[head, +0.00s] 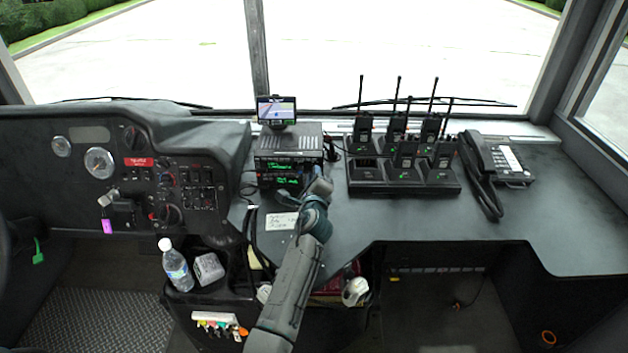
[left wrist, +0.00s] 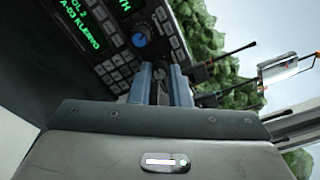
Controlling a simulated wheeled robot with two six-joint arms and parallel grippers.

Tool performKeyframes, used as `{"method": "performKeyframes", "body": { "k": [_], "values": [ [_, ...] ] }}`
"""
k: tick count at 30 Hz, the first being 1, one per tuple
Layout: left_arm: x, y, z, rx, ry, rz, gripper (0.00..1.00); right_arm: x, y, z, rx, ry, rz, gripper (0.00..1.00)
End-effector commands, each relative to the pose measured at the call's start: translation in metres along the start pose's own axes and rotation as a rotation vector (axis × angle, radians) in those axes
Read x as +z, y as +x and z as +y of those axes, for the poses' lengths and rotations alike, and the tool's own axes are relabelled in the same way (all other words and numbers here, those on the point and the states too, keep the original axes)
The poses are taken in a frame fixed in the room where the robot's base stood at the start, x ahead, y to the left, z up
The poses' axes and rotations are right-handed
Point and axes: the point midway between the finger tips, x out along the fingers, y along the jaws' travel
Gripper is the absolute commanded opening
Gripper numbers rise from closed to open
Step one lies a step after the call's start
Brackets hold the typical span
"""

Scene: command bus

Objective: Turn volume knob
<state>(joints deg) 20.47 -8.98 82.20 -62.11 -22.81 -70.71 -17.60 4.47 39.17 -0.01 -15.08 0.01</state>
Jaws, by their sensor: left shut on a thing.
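The radio unit (head: 288,145) with green displays stands on the dash below the small navigation screen. Its front panel (left wrist: 100,35) fills the upper left of the left wrist view, tilted. My left gripper (head: 318,186) reaches the right end of the radio's front. In the left wrist view its two blue-grey fingers (left wrist: 161,82) stand close together, shut on a small dark knob (left wrist: 160,74), mostly hidden between them. A blue-topped knob (left wrist: 139,40) sits on the panel just beyond the fingers. My right gripper is not in view.
A charger rack (head: 365,189) with several handheld radios stands right of my arm, and a desk phone (head: 482,165) further right. The navigation screen (head: 277,109) is above the radio. A water bottle (head: 176,268) stands lower left.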

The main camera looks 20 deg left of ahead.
Motion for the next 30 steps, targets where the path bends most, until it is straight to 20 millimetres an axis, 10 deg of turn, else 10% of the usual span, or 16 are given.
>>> {"method": "performKeyframes", "body": {
  "k": [30],
  "values": [
    [-0.001, 0.000, 0.001, -0.001, -0.744, 0.020, 0.00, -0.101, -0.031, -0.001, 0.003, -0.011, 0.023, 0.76]
  ]
}}
